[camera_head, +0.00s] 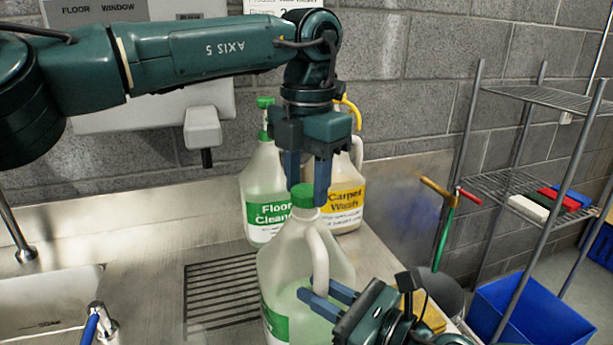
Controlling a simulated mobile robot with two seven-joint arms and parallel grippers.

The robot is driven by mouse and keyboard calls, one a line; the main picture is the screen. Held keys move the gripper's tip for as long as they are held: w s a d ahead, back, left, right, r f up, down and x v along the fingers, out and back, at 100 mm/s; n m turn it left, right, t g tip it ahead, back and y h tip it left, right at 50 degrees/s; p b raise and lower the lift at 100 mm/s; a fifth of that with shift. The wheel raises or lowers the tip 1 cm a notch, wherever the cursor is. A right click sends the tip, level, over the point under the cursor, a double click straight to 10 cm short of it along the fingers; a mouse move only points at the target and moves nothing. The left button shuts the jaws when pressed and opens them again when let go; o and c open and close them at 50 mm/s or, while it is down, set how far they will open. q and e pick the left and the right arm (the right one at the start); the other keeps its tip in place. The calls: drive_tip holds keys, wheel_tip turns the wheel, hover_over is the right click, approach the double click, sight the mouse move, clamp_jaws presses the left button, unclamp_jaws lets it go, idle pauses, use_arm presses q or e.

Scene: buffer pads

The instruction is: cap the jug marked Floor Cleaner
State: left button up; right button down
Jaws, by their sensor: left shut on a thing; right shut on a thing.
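A translucent jug (283,262) with pale green liquid and a green label stands at the counter's front; its label text is mostly hidden. A green cap (302,196) is at its mouth, between the fingers of my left gripper (308,190), which points down from above and is shut on it. I cannot tell whether the cap is seated. My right gripper (318,291) is shut on the jug's handle (319,258) from the lower right. Behind, another jug (258,175) has a readable "Floor Cleaner" label and a green top fitting (264,108).
A "Carpet Wash" jug (347,197) with a yellow label stands close behind the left gripper. A dark drain grate (220,292) lies left of the front jug, beside a sink (45,305). A blue bin (535,315) and wire shelf (490,183) are at right.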

use_arm(q)
drive_tip(key=shift+f, duration=0.55)
idle(0.4)
